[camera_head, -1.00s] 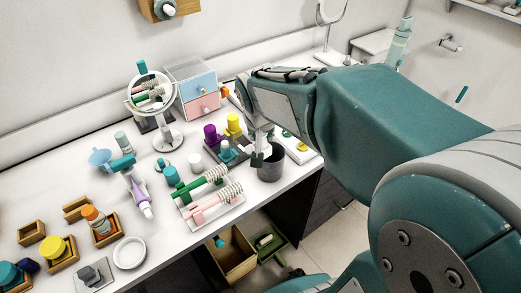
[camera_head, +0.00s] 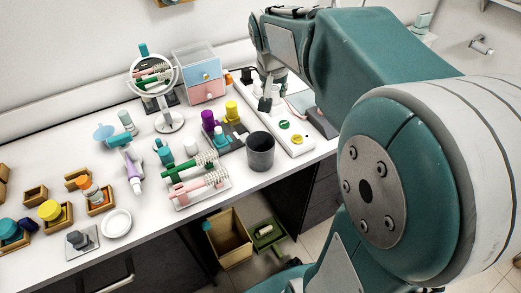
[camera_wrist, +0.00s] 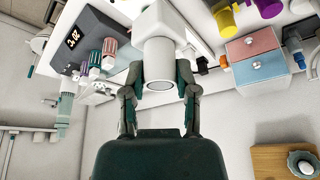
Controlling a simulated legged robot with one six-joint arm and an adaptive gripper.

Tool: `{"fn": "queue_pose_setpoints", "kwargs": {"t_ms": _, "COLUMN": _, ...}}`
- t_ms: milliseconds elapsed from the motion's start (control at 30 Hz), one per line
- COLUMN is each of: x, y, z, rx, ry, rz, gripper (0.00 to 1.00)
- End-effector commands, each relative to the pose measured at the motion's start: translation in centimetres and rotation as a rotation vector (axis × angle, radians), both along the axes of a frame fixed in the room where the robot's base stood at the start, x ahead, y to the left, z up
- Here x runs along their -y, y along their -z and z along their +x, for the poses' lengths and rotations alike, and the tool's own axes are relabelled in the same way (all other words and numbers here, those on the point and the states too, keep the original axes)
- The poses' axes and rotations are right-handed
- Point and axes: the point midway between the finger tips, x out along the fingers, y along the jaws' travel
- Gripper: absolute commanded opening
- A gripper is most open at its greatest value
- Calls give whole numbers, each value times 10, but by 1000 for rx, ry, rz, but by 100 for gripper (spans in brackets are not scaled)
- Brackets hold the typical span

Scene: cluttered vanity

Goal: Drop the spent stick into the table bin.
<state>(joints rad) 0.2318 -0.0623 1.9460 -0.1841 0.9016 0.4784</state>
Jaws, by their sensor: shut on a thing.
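The table bin (camera_head: 260,152) is a dark grey open cup near the table's front edge. In the head view my gripper (camera_head: 268,102) is behind and slightly right of the bin, low over the table beside a white strip. In the wrist view my gripper (camera_wrist: 160,98) is shut on a white cylinder (camera_wrist: 158,62), its round grey end facing the camera. I cannot tell if this is the spent stick. The inside of the bin is mostly hidden.
A white strip with green and yellow knobs (camera_head: 297,138) lies right of the bin. A rack with green and pink brushes (camera_head: 200,184) is left of it. The mirror (camera_head: 155,75) and drawer box (camera_head: 205,88) stand behind. A wooden crate (camera_head: 230,238) is below the table.

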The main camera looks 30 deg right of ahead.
Motion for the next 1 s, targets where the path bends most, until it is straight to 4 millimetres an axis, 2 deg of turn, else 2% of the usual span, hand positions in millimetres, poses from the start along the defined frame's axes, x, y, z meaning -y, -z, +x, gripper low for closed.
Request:
{"fn": "queue_pose_setpoints", "kwargs": {"t_ms": 133, "x": -7, "y": 0, "z": 2, "rx": -1, "ry": 5, "rz": -8, "gripper": 0}}
{"fn": "queue_pose_setpoints", "kwargs": {"t_ms": 267, "x": -12, "y": 12, "z": 2, "rx": -2, "ry": 4, "rz": -14, "gripper": 0}}
{"fn": "queue_pose_setpoints", "kwargs": {"t_ms": 600, "x": 6, "y": 51, "z": 1, "rx": -2, "ry": 6, "rz": 5, "gripper": 0}}
{"fn": "queue_pose_setpoints", "kwargs": {"t_ms": 967, "x": -6, "y": 55, "z": 2, "rx": 1, "ry": 3, "rz": -7, "gripper": 0}}
{"fn": "queue_pose_setpoints", "kwargs": {"t_ms": 1000, "x": -7, "y": 55, "z": 2, "rx": 1, "ry": 3, "rz": -7, "gripper": 43}}
